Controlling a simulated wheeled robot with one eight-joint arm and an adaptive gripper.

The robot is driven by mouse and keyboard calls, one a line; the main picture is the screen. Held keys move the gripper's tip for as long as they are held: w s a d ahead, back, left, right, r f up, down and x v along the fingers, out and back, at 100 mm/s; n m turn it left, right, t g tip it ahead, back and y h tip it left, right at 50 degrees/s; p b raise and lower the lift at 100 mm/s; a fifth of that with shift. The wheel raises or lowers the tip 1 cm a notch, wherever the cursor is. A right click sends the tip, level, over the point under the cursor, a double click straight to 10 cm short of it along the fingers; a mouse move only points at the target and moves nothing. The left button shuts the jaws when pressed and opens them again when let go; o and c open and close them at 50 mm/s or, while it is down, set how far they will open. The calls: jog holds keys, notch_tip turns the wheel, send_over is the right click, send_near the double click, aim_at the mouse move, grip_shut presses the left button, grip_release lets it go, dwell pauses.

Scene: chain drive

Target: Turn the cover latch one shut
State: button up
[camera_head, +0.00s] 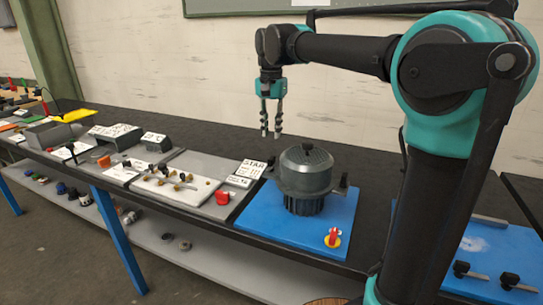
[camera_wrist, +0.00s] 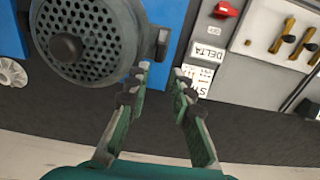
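A dark grey round cover (camera_head: 305,170) sits on a ribbed drum on the blue board (camera_head: 262,217). In the wrist view the cover (camera_wrist: 92,72) shows its perforated top and a dark central knob. A small dark latch (camera_wrist: 163,43) stands beside the cover's edge, towards the label plates. Another dark upright latch-like part (camera_head: 343,184) stands at the cover's right in the head view. I cannot tell which is latch one. My gripper (camera_head: 271,132) hangs above and behind the cover, fingers apart, empty and touching nothing. Its fingertips (camera_wrist: 162,72) show near the first latch in the wrist view.
A red knob on a yellow disc (camera_head: 333,237) is at the blue board's front. The STAR plate (camera_head: 250,169), a red switch (camera_head: 222,198) and a white terminal board (camera_head: 170,188) lie to the left. The dark bench behind the cover is clear.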

aim_at(271, 158)
notch_tip(271, 158, down, 10)
jog(key=shift+r, duration=0.25)
grip_shut()
